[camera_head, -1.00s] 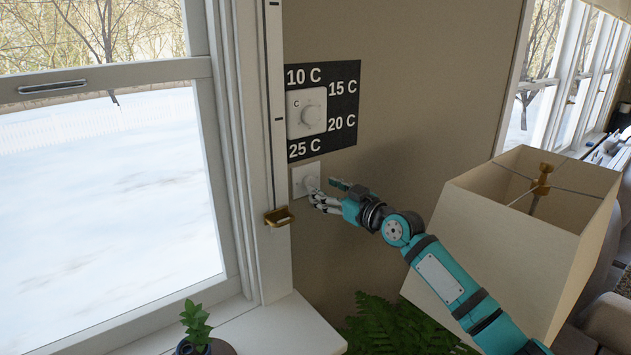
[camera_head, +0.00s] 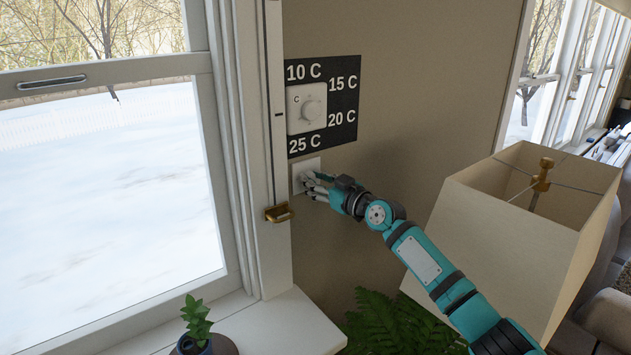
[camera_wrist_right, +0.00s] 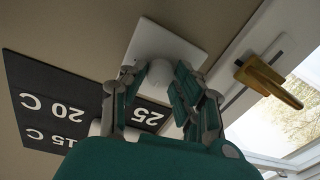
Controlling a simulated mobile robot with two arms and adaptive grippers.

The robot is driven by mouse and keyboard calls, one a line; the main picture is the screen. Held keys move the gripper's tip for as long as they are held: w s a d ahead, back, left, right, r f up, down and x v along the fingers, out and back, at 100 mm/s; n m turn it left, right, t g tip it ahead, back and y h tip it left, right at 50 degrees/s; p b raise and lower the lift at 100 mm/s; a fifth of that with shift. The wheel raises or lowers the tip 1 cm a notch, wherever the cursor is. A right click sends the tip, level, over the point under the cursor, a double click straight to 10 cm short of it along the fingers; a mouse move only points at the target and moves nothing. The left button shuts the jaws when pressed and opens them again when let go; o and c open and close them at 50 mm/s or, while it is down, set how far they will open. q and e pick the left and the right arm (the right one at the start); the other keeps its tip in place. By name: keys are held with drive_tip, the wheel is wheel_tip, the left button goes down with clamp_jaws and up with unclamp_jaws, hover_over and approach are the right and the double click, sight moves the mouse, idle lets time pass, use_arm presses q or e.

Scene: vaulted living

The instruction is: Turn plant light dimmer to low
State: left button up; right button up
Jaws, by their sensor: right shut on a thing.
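The plant light dimmer is a white square wall plate (camera_head: 312,164) with a round white knob, just below the black temperature panel. The plate and the knob (camera_wrist_right: 159,72) also show in the right wrist view. My right gripper (camera_head: 311,185) is at the plate, its fingers shut around the knob. In the wrist view the fingertips of my right gripper (camera_wrist_right: 160,75) lie on both sides of the knob. The fingers hide most of the knob in the head view, and its setting cannot be read. My left gripper is not in view.
A black panel (camera_head: 346,101) with temperature labels and a white thermostat dial (camera_head: 312,110) sits just above. A window frame with a brass latch (camera_head: 279,212) is close on the left. A lampshade (camera_head: 500,230) stands right, a fern (camera_head: 395,325) and potted plant (camera_head: 196,320) below.

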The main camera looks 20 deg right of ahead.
clamp_jaws()
drive_tip(key=shift+s+a+f+m+t+h+p, duration=0.15)
drive_tip(key=shift+m+h+p, duration=0.25)
drive_tip(key=shift+m+p, duration=3.35)
drive_tip(key=shift+w+d+r+m+t+h+p, duration=0.1)
drive_tip(key=shift+m+t+h+p, duration=0.25)
drive_tip(key=shift+m, duration=6.7)
drive_tip(key=shift+s+a+f+m+t+h+p, duration=0.1)
drive_tip(key=shift+m+h+p, duration=0.35)
drive_tip(key=shift+m+p, duration=3.35)
drive_tip(key=m+b, duration=0.3)
